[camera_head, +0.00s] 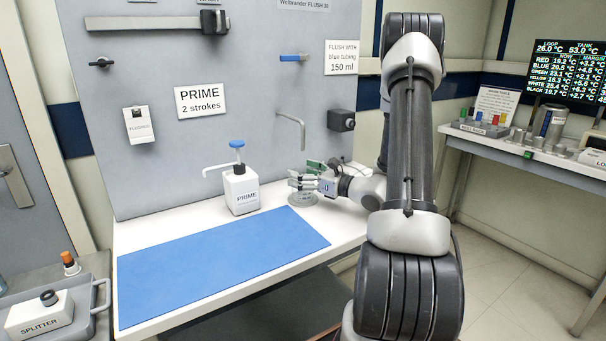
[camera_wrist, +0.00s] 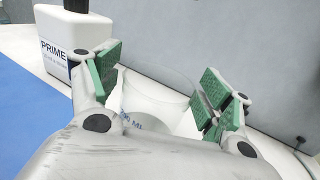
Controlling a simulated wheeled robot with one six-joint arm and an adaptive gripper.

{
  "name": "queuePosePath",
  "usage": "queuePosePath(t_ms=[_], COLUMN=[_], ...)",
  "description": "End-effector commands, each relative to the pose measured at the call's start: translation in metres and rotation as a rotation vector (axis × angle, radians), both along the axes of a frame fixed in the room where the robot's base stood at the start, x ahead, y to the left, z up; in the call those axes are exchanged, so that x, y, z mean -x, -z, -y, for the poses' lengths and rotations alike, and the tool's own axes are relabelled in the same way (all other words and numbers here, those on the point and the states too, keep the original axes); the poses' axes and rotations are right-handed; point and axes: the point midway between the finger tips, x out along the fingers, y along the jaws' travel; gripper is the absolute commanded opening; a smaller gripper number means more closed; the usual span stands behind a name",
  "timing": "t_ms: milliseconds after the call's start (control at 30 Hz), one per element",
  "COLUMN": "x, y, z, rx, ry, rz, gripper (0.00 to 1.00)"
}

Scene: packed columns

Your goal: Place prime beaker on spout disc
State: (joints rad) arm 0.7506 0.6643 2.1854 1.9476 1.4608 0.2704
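My gripper (camera_head: 303,180) is at the back right of the white bench, low over a small round grey disc (camera_head: 302,199) below the bent metal spout. In the wrist view, a clear beaker (camera_wrist: 155,98) with blue "ML" lettering stands upright between the green finger pads (camera_wrist: 158,85). The fingers are apart on either side of it. I cannot tell whether the pads press on its wall. The beaker's base is hidden behind my gripper, so whether it rests on the disc does not show. In the head view the beaker cannot be made out clearly.
A white PRIME bottle (camera_head: 241,192) with a blue pump top stands left of my gripper; it also shows in the wrist view (camera_wrist: 75,45). A metal spout (camera_head: 294,128) hangs from the grey panel above. The blue mat (camera_head: 220,262) in front is bare.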

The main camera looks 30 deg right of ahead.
Motion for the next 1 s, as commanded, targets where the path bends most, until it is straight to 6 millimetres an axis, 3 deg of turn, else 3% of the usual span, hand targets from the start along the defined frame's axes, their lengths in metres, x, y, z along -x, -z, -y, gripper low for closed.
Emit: queuePosePath(t_ms=[367, 800, 1000], x=[0.004, 0.086, 0.107], y=[-0.003, -0.003, -0.004], z=[0.003, 0.041, 0.047], rx=[-0.001, 0.000, 0.004], ry=[0.002, 0.004, -0.005], rz=[0.000, 0.000, -0.001], gripper=[0.81, 0.81, 0.81])
